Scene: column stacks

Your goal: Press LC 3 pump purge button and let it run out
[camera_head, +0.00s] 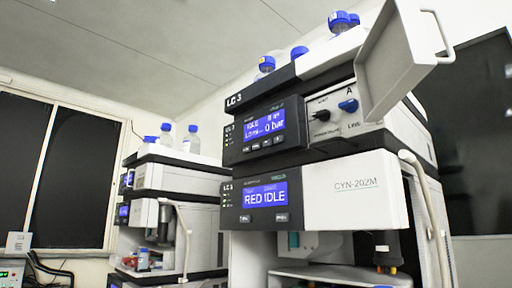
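The LC 3 stack (262,98) stands right of centre, tilted in the picture. Its upper module is the pump, with a blue display (264,126) that seems to read IDLE and 0 bar. A row of small buttons (266,143) sits under this display; their labels are too small to read, so I cannot tell which is purge. A black knob (321,116) and a blue knob (348,106) are on the pump's light right part. Neither of my grippers is in view.
A pale panel with a handle (398,58) sticks out at the pump's upper right. Blue-capped bottles (265,66) stand on top. Another stack (178,176) stands to the left, with windows (72,175) beyond. A pale tube (424,195) runs down the right side.

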